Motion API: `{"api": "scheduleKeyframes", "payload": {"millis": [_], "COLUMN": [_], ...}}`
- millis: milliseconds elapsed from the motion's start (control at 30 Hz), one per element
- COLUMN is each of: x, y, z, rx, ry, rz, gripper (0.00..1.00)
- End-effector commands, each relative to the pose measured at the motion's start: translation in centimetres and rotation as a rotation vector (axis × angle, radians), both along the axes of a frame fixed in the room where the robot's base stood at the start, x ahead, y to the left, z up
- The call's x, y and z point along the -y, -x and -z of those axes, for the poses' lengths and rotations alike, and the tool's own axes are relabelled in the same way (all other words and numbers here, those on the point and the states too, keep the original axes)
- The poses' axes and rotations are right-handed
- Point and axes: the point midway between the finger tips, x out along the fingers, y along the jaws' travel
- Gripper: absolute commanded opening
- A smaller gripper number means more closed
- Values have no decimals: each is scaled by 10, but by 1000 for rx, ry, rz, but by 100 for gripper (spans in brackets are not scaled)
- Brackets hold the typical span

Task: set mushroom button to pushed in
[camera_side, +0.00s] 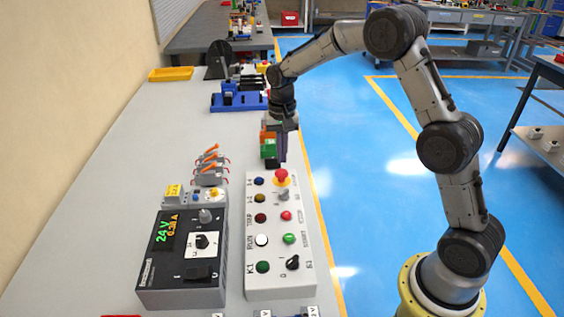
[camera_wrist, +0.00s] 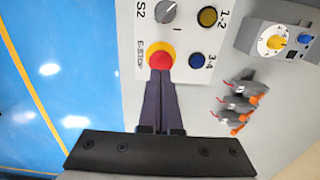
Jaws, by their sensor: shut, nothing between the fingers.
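The red mushroom button (camera_side: 281,175) sits on a yellow ring at the far end of the white control panel (camera_side: 255,220). In the wrist view the red button (camera_wrist: 159,58) is labelled E-STOP, with the yellow ring around it. My gripper (camera_side: 283,158) points down just above and behind the button in the side view. In the wrist view its two dark fingers (camera_wrist: 160,75) are shut together and empty, their tips overlapping the button's near edge. I cannot tell whether they touch it, or whether the button is in or out.
The panel carries several other buttons and knobs, including a grey selector (camera_wrist: 166,11) and a blue button (camera_wrist: 197,60) near the mushroom button. A power supply (camera_side: 183,255) stands left of the panel. Orange-levered connectors (camera_side: 210,165) lie left of the gripper.

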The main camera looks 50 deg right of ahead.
Motion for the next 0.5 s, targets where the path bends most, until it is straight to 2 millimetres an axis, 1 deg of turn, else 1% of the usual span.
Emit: {"api": "scheduleKeyframes", "payload": {"millis": [33,100,200,333,500], "x": [0,0,0,0,0], "y": [1,1,0,0,0], "z": [8,16,24,28,29], "rx": [-4,-4,-1,-1,0], "ry": [0,-1,-1,0,0], "rz": [0,0,0,0,0], "gripper": [0,0,0,0,0]}}
